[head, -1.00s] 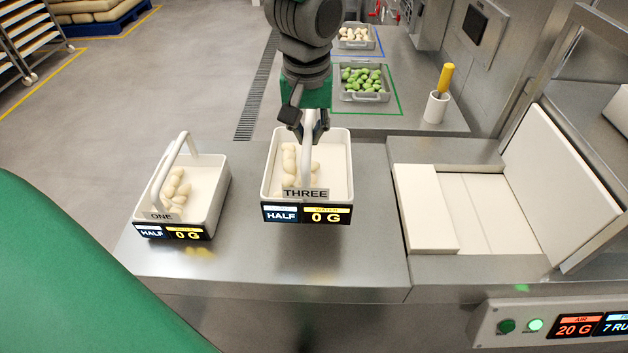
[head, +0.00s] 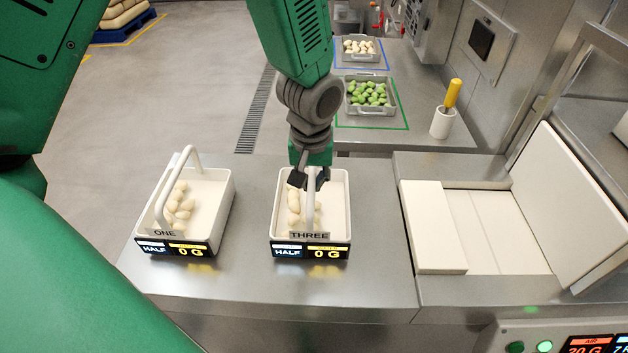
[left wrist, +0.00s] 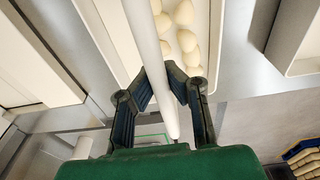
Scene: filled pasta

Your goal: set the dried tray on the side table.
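Tray THREE (head: 341,210) is a white, arched-handle tray holding pale pasta pieces, with a front display reading HALF and 0 G. It stands on the steel table in the head view, and its inside shows in the left wrist view (left wrist: 105,30). My left gripper (head: 310,180) is above it, its fingers on either side of the white handle (left wrist: 150,50) and closed in on it. A similar tray ONE (head: 222,195), also reading HALF and 0 G, stands to the left with pasta inside. My right gripper is out of view.
The steel table (head: 240,290) has bare room in front of and between the trays. A white-panelled machine (head: 480,230) stands at right. Behind are a bin of green pieces (head: 370,95), a bin of pale pieces (head: 360,48) and a white holder with a yellow-handled tool (head: 442,123).

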